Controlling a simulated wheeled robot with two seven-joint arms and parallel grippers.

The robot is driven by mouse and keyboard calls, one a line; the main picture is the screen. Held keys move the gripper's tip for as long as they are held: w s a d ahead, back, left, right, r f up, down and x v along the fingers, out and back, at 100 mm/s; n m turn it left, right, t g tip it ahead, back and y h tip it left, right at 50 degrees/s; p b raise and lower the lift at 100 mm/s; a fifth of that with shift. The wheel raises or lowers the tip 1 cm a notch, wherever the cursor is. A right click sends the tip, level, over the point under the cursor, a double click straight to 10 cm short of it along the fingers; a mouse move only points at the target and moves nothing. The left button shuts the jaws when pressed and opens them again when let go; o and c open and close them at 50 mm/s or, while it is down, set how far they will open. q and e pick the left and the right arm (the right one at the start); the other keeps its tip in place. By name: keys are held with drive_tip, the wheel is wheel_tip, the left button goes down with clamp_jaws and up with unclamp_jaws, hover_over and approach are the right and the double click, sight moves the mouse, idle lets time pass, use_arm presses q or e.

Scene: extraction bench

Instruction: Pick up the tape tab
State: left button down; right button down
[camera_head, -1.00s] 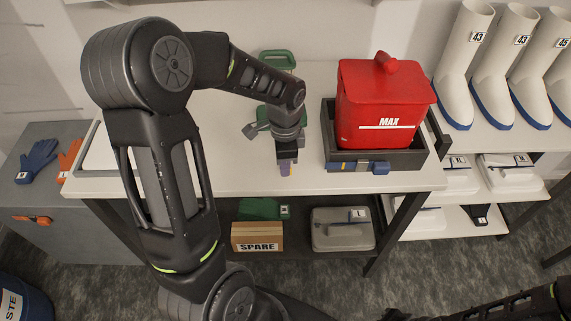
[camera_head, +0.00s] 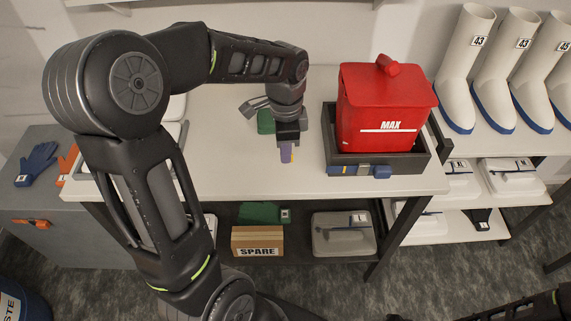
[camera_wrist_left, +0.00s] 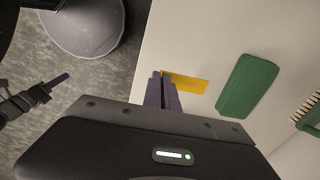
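The tape tab (camera_wrist_left: 186,82) is a small flat yellow piece in the left wrist view, with its left end at the purple fingertips. My left gripper (camera_wrist_left: 162,90) has its fingers close together, apparently shut on that end.
A red MAX bin (camera_head: 388,108) stands in a dark tray (camera_head: 350,160) on the white bench (camera_head: 230,175). A green object (camera_wrist_left: 247,86) lies right of the tab, with a brush (camera_wrist_left: 307,113) beyond.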

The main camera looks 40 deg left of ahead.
use_arm(q)
drive_tip(key=shift+r, duration=1.6)
